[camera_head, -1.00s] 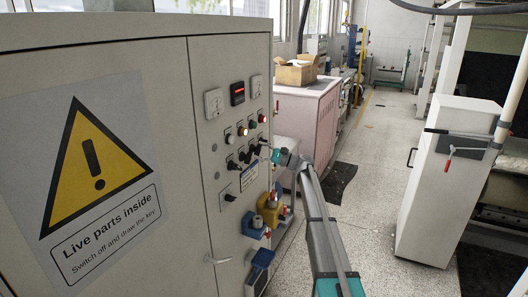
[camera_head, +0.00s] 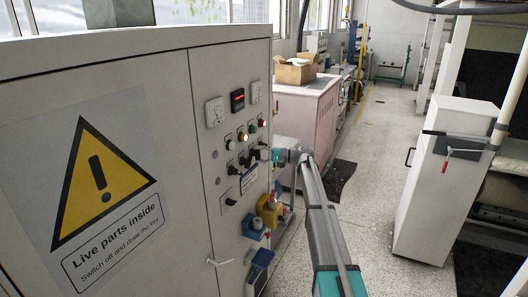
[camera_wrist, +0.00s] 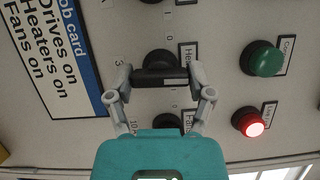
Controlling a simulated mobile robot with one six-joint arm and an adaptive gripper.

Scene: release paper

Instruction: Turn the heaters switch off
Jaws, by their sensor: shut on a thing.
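The heaters switch (camera_wrist: 160,66) is a black rotary knob on the grey panel, beside a partly covered label reading "He". Its bar lies across the wrist picture, between my fingertips. My gripper (camera_wrist: 160,76) is shut on this knob, one finger at each end of the bar. In the head view my gripper (camera_head: 266,154) is at the cabinet's control panel (camera_head: 236,205), and the knob it holds is hard to make out there. A job card (camera_wrist: 50,60) on the panel reads "Drives on, Heaters on, Fans on".
Another black knob (camera_wrist: 168,120) with a "Fa" label sits just below, partly behind my gripper. A green button (camera_wrist: 262,58) and a lit red one (camera_wrist: 249,122) are at the right. Blue and yellow sockets (camera_head: 268,212) stick out below my arm.

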